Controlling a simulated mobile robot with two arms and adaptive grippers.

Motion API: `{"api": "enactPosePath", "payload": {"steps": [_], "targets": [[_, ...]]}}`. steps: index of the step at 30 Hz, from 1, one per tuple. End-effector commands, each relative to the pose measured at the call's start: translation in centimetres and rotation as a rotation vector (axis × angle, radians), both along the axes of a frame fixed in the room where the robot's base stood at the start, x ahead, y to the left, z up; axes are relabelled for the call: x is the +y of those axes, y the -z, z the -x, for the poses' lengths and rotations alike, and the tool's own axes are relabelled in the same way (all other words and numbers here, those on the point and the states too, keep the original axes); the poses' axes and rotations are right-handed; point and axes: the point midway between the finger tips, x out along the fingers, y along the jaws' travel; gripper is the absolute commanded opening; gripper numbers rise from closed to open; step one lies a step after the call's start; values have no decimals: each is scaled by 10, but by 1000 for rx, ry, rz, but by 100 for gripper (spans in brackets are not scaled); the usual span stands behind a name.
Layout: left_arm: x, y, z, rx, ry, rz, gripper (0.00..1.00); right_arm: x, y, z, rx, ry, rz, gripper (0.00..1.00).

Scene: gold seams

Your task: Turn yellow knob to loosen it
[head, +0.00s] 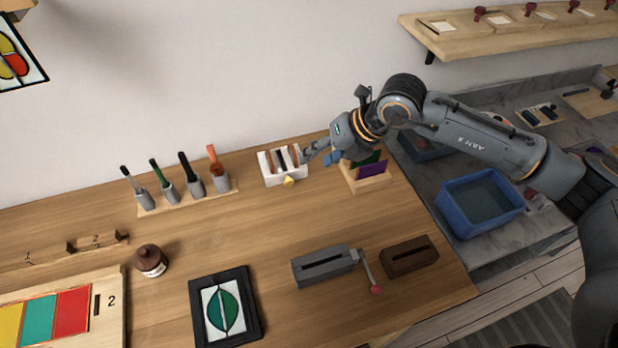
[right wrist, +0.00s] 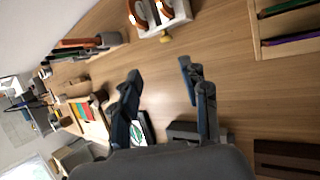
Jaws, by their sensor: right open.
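The small yellow knob (head: 288,181) is on the front of a white block (head: 271,175) that holds upright brown and dark pieces, near the back of the wooden table. In the right wrist view the yellow knob (right wrist: 165,37) shows at the top, on the edge of the white block (right wrist: 150,32). My right gripper (head: 317,153) is beside the block, to its right in the head view. In the right wrist view its fingers (right wrist: 160,74) are spread and empty, with the knob beyond the fingertips, not touched. My left gripper is not in view.
A wooden holder (head: 368,184) with purple and green pieces stands right of the block. A rack of several handled tools (head: 188,198) stands left. A grey slotted block with a crank (head: 325,266) and a framed leaf panel (head: 224,307) lie in front. Table between is clear.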

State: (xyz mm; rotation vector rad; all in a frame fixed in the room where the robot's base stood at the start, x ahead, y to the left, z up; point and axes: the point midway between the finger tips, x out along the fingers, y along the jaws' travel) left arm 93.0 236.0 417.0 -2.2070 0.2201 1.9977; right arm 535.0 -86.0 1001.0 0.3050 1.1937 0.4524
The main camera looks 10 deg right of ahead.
Motion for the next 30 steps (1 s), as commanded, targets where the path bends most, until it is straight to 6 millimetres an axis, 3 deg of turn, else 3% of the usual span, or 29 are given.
{"api": "enactPosePath", "payload": {"steps": [3,8,21,30], "targets": [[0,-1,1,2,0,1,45,-5,7,-1,-1,0,36,45],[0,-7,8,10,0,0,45,6,23,-6,2,-1,35,45],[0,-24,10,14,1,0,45,47,98,-33,2,1,33,45],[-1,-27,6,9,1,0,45,58,118,-40,0,1,32,45]]}}
